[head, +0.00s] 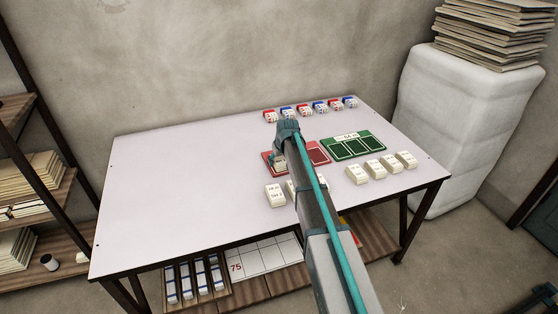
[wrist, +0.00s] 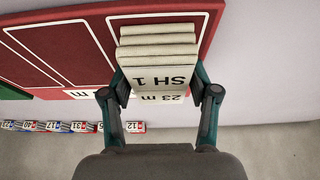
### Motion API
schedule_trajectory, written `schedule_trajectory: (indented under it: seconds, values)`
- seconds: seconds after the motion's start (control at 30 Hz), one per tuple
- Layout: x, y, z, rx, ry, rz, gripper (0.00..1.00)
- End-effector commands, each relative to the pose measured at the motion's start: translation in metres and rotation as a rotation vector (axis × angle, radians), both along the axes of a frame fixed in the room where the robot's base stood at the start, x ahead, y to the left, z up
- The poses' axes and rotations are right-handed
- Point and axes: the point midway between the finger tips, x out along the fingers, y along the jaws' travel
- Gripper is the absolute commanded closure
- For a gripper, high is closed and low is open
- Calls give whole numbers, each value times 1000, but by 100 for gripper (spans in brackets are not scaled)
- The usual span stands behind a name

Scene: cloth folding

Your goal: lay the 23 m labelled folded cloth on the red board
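The folded cloth labelled 23 m, SH 1 (wrist: 160,75) is cream, a thick stack of layers. In the wrist view it sits between the two fingers of my gripper (wrist: 163,88), which touch its sides. The red board (wrist: 80,50) has white-outlined fields and lies behind and below the cloth. In the head view my gripper (head: 279,159) is over the left part of the red board (head: 318,153), and the cloth shows only as a small pale piece. I cannot tell whether the cloth touches the board. The board's label is partly hidden by my gripper.
A green board (head: 352,147) lies right of the red one. Several cream folded cloths (head: 380,168) line the table's front, one (head: 275,195) standing at the left. Several red and blue labelled blocks (head: 310,107) line the back edge. The table's left half (head: 180,185) is clear.

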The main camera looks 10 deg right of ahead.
Motion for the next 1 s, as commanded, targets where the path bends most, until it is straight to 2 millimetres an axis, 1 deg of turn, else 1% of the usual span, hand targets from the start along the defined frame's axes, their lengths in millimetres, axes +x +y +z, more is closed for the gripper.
schedule_trajectory:
  seconds: [0.03,0.1,0.4,0.57,0.67,1.0]
  values:
    - [0,0,0,0,0,0,27]
    - [0,0,0,0,0,0,19]
    - [0,0,1,0,0,0,19]
    - [-3,0,10,0,-2,0,19]
    - [-8,-1,22,0,-2,0,19]
    - [-32,-6,82,0,-3,0,19]
